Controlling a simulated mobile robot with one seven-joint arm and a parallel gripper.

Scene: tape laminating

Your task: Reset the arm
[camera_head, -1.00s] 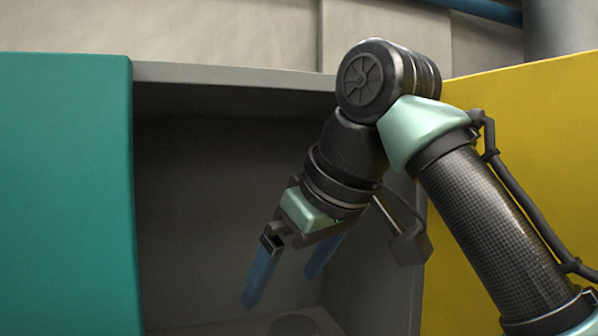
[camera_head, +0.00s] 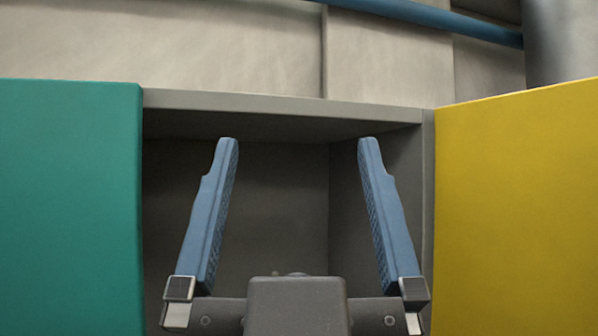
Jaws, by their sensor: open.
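My gripper (camera_head: 298,142) is in the lower middle of the head view, in front of the open cabinet. Its two blue fingers point up and stand wide apart. Nothing shows between the fingers except the dark inside of the cabinet. The dark gripper body is at the bottom edge of the picture. It hides the lower part of the cabinet's inside, so I cannot see what lies on the cabinet floor. The rest of my arm is out of view.
The grey cabinet (camera_head: 285,105) is open at the front. A teal door (camera_head: 68,210) stands at its left and a yellow door (camera_head: 520,210) at its right. A blue pipe (camera_head: 430,16) runs along the pale wall (camera_head: 160,50) above.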

